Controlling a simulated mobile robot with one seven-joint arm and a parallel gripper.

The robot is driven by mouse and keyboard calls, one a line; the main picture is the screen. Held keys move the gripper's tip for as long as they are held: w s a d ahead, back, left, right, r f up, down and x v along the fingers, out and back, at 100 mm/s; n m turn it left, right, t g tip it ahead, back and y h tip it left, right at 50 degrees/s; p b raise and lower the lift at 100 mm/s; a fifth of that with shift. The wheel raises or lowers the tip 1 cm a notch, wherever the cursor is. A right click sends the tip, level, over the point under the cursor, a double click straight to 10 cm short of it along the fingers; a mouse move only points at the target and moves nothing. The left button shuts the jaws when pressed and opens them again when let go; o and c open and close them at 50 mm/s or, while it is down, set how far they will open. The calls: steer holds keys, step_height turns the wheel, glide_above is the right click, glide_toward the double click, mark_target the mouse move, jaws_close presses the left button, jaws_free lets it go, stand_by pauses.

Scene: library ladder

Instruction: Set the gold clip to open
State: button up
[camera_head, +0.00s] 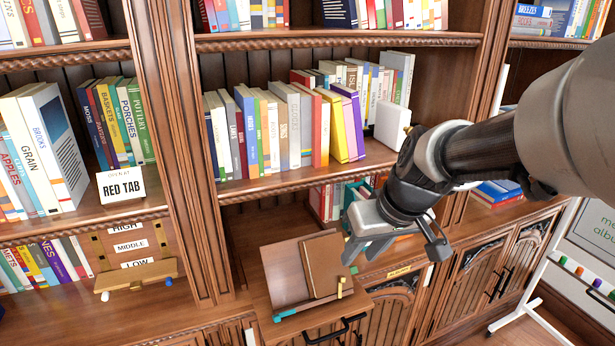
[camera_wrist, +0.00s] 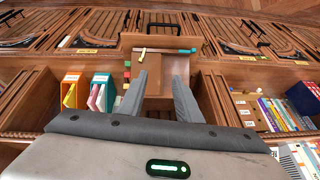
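The gold clip (camera_head: 340,287) is a small gold piece at the front edge of a wooden holder in a pulled-out drawer (camera_head: 268,291). It also shows in the wrist view (camera_wrist: 142,55), left of a teal-tipped bar. I cannot tell its setting. A thin brown panel (camera_head: 322,265) leans upright behind it in the holder. My gripper (camera_head: 360,257) is open and empty, above and behind the clip, to its right in the head view. In the wrist view its two fingers (camera_wrist: 160,78) stand apart over the drawer, short of the clip, not touching it.
A teal strip (camera_head: 285,315) lies at the drawer's front left. The dark drawer handle (camera_head: 335,333) is below. A white box (camera_head: 392,125) stands on the shelf near my arm. A sign marked RED TAB (camera_head: 121,186) is on the left shelf. A white-framed board stands at right.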

steer(key=shift+s, duration=0.15)
steer(key=m+y+b, duration=0.1)
steer(key=b, duration=0.7)
glide_toward(344, 279)
steer(key=x, duration=0.8)
steer(key=shift+a+f, duration=0.1)
steer(key=shift+f, duration=0.05)
steer(key=shift+c, duration=0.2)
jaws_close()
